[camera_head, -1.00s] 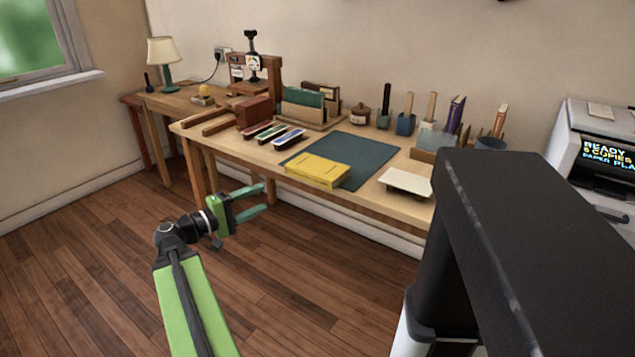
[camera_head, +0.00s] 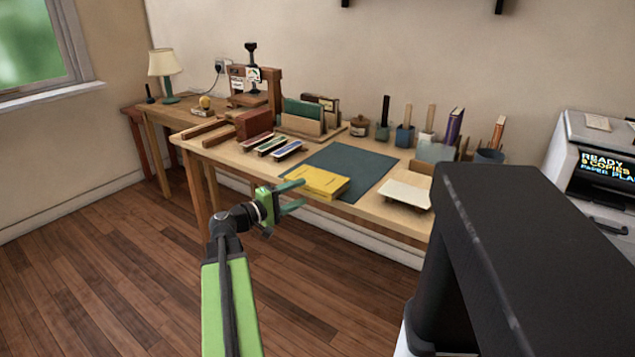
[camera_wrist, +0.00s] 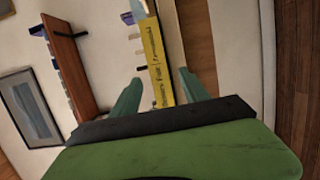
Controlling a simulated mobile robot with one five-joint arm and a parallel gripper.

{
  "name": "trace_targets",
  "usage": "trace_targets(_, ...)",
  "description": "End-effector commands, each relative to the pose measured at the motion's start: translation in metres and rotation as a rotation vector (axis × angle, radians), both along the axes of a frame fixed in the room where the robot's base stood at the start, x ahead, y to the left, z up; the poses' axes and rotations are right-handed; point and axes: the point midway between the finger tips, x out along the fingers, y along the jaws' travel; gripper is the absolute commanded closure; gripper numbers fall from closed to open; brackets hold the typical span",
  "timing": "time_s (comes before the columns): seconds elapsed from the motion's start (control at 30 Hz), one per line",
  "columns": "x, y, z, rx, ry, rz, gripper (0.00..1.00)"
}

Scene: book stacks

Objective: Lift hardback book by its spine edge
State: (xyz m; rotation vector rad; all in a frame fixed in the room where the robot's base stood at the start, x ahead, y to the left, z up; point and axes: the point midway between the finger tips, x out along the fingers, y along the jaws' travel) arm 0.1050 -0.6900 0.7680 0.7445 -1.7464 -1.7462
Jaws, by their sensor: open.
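The yellow hardback book (camera_head: 322,181) lies flat at the front edge of the wooden table, partly on a dark green mat (camera_head: 365,172). In the wrist view, the book's lettered yellow spine (camera_wrist: 157,62) faces me and appears between the two fingers, ahead of their tips. My gripper (camera_head: 302,195) is open and empty, with its green fingers apart, at the book's left front side in the head view. Its fingers also show in the wrist view (camera_wrist: 161,76). I cannot tell whether a fingertip touches the book.
Slim coloured items (camera_head: 272,145) lie left of the mat. A pale board (camera_head: 405,192) sits to its right. Cups with tools (camera_head: 404,135) and a book holder (camera_head: 300,123) stand behind. A printer (camera_head: 600,160) is at far right. The floor before the table is clear.

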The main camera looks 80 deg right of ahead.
Motion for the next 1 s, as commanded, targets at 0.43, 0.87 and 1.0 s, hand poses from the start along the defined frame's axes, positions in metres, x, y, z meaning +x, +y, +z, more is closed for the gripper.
trace_targets(0.43, -0.021, -0.021, 0.001, 0.0, 0.0, 0.0, 0.56)
trace_targets(0.87, -0.021, -0.021, 0.001, 0.0, 0.0, -0.001, 1.0)
trace_targets(1.0, -0.022, -0.021, 0.0, 0.001, -0.001, -0.001, 1.0)
